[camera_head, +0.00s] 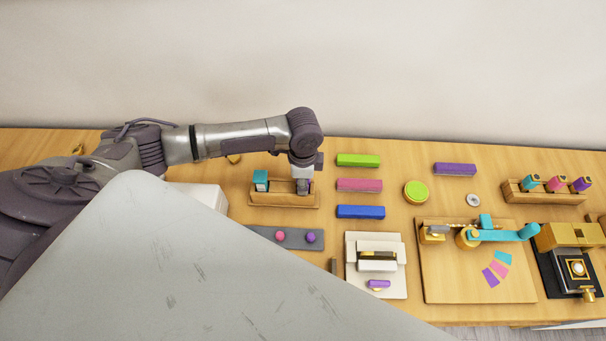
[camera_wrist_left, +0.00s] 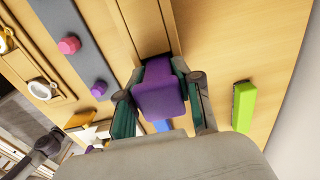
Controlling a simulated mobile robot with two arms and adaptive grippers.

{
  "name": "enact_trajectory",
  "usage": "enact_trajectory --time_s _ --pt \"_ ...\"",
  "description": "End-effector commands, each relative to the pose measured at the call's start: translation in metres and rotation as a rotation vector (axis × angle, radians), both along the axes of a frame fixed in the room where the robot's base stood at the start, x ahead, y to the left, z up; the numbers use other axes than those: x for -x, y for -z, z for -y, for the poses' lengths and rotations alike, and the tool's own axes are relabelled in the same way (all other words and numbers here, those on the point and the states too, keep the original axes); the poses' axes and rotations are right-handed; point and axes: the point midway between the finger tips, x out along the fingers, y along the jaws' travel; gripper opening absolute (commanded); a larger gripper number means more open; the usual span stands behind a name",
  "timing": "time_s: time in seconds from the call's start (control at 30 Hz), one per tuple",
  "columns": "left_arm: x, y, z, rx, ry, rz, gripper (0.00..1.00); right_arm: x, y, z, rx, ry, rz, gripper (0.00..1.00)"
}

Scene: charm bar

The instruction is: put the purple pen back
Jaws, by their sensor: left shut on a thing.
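My left gripper (camera_head: 302,186) is at the right part of a small wooden holder (camera_head: 284,205) near the back of the table. In the left wrist view my left gripper (camera_wrist_left: 160,100) is shut on a block-shaped purple thing, which I take for the purple pen (camera_wrist_left: 158,88). It is over or in the holder's slot (camera_wrist_left: 142,25); I cannot tell whether it rests on the bottom. In the head view the gripper mostly hides it. A teal block-shaped pen (camera_head: 261,178) stands at the holder's left end. My right gripper is not in view.
Green (camera_head: 358,160), pink (camera_head: 359,185) and blue (camera_head: 360,211) bars lie right of the holder. A grey strip (camera_head: 295,238) with pink and purple knobs is in front. A purple bar (camera_head: 454,169) and a rack (camera_head: 543,197) of coloured items stand farther right.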

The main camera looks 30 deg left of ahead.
Motion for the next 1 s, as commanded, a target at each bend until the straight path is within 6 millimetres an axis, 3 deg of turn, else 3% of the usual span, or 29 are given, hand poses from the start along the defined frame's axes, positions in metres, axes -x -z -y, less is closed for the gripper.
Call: enact_trajectory --time_s 0.67,0.7,0.87,1.0 --pt "0.0002 0.0028 0.0001 0.0 0.0 -0.001 0.0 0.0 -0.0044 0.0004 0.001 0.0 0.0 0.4" --pt "0.0001 0.0032 0.0 0.001 0.0 0.0 0.37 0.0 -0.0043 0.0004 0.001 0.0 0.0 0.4" --pt "0.0 0.0033 0.0 0.001 0.0 0.0 0.63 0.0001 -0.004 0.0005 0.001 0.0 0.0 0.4" --pt "0.0 0.0033 -0.0001 0.0 0.0 0.0 0.66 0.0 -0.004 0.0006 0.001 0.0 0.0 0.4"
